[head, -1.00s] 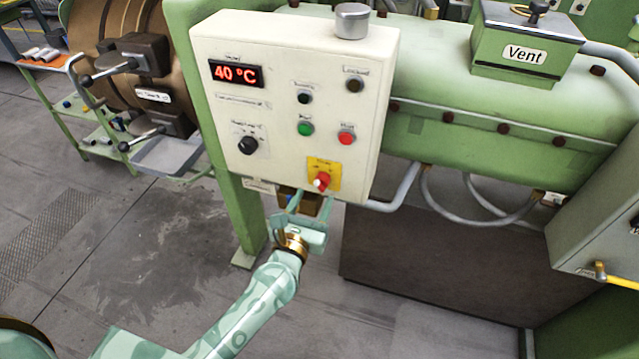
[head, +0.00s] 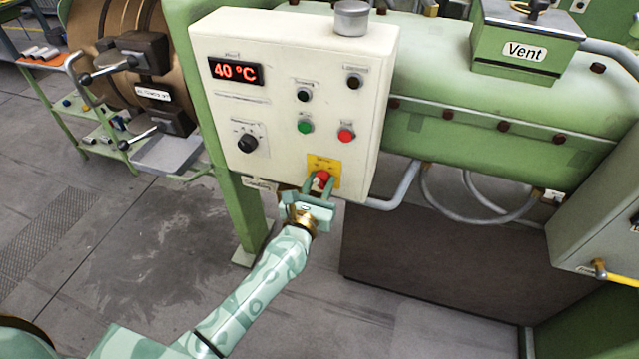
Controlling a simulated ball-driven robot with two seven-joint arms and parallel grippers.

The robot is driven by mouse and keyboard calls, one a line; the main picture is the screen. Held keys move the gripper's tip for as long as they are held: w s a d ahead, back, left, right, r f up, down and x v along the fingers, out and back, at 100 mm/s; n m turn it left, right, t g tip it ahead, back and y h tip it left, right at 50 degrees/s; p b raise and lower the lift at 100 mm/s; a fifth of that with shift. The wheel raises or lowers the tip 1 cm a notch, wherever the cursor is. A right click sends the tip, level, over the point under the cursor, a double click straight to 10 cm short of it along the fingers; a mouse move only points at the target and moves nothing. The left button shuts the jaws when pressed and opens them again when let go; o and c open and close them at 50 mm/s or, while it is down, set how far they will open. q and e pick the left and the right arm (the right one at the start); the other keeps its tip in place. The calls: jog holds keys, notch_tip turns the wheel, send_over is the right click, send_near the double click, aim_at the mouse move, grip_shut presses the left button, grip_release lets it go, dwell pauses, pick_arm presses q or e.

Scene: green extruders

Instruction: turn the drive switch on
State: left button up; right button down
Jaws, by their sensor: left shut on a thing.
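The drive switch (head: 322,176) is a red knob on a yellow plate (head: 331,164) at the lower right of the white control box (head: 218,103). My left gripper (head: 319,186) is at the switch, with its fingers on either side of the red knob, shut on it. The fingers partly hide the knob, so its exact angle is hard to tell. My right gripper is not in view.
The box also bears a green button (head: 305,127), a red button (head: 346,135), a black dial (head: 247,143) and a display (head: 236,72) reading 40 °C. A grey pipe (head: 398,190) runs close by on the right. The floor below is open.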

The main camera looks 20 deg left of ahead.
pick_arm(q)
jog(key=m+p, duration=0.1)
jog(key=m, duration=0.2)
jog(key=shift+r+m, duration=0.1)
jog(key=shift+m, duration=0.3)
jog(key=m+p, duration=0.1)
jog(key=m, duration=0.2)
jog(key=shift+m+p, duration=0.3)
jog(key=shift+p, duration=0.1)
jog(key=m+p, duration=0.1)
jog(key=m, duration=0.2)
jog(key=shift+a+m+p, duration=0.1)
jog(key=shift+m+p, duration=0.55)
jog(key=shift+m, duration=1.05)
jog(key=o, duration=1)
jog(key=s, duration=1.6)
jog(key=shift+s+a, duration=0.2)
jog(key=shift+a, duration=0.05)
